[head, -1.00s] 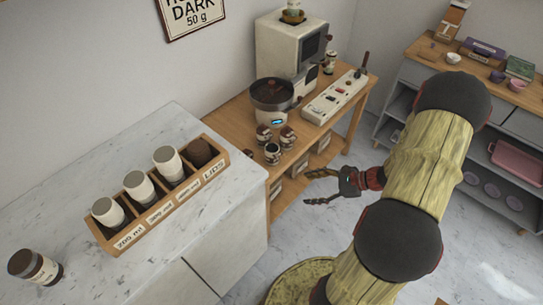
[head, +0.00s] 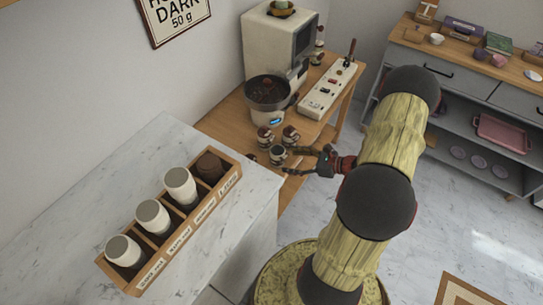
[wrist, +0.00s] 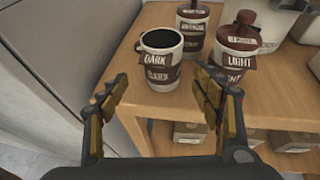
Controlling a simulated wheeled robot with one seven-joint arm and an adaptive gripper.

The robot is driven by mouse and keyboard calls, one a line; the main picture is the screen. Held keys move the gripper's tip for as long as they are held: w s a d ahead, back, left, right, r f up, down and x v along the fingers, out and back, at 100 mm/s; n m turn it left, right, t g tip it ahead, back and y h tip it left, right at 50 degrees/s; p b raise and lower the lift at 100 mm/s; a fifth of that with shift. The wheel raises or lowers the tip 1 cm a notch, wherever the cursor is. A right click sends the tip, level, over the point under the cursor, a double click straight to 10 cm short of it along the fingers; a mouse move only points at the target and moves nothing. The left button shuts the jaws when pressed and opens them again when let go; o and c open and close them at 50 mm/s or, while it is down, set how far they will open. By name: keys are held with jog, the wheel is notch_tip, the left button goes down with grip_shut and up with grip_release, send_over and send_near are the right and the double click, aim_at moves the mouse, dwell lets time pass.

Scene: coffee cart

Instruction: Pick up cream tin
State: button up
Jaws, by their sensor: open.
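Three cream-and-brown tins stand together on the wooden table. The nearest tin (wrist: 160,62) is open, dark inside, and labelled DARK; it also shows in the head view (head: 278,156). A lidded tin labelled LIGHT (wrist: 236,52) stands to its right in the wrist view. Another lidded tin (wrist: 192,28) stands behind; its label is too blurred to read. I cannot tell which one is the cream tin. My gripper (wrist: 161,82) is open and empty, its fingers spread just short of the DARK tin. In the head view my gripper (head: 298,161) is right beside the tins.
A round pot (head: 268,92) and a coffee machine (head: 280,45) stand behind the tins. A white panel with switches (head: 328,90) lies to the right. The marble counter (head: 130,185), with a wooden cup holder, stands left. Small boxes (wrist: 292,141) sit below the tabletop.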

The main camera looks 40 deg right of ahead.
aim_at(278, 158)
jog(key=b+x, duration=0.2)
jog(key=x, duration=0.5)
jog(key=shift+w+d+b, duration=0.1)
jog(key=shift+d+b, duration=0.1)
jog(key=shift+b, duration=0.1)
jog(key=shift+c, duration=0.5)
jog(key=c, duration=1.4)
